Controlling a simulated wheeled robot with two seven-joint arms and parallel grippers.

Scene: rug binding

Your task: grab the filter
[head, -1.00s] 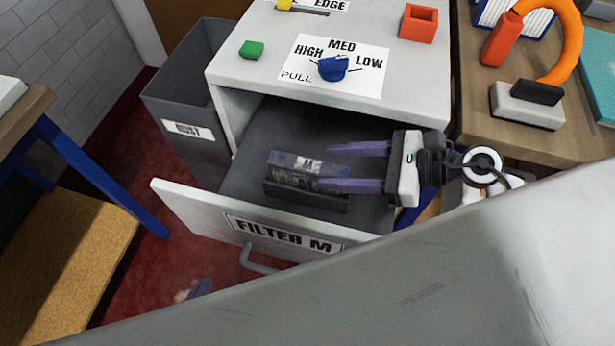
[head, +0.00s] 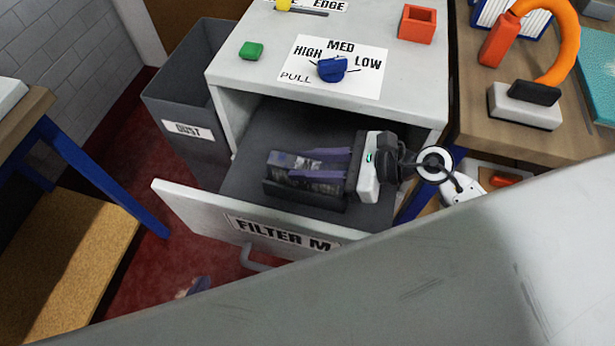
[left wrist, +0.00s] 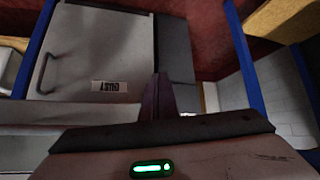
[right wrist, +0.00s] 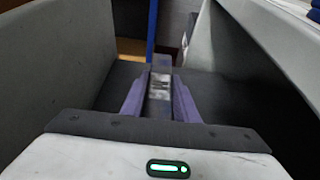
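The filter (head: 290,165), a grey block with a white M label, sits in its dark holder in the open FILTER M drawer (head: 190,207). My right gripper (head: 296,166) reaches in from the right, low in the drawer, with its purple fingers along both sides of the filter. In the right wrist view the filter (right wrist: 159,88) fills the gap between the fingers (right wrist: 160,92), which look closed on it. My left gripper (head: 197,287) shows only its purple fingertips low in the head view, over the red floor. In the left wrist view its fingers (left wrist: 157,95) are together and empty.
The white cabinet (head: 250,80) above the drawer carries a blue knob (head: 332,68), a green block (head: 251,49) and a red box (head: 418,23). A grey dust bin (head: 186,95) stands left. My own grey arm link covers the lower right.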

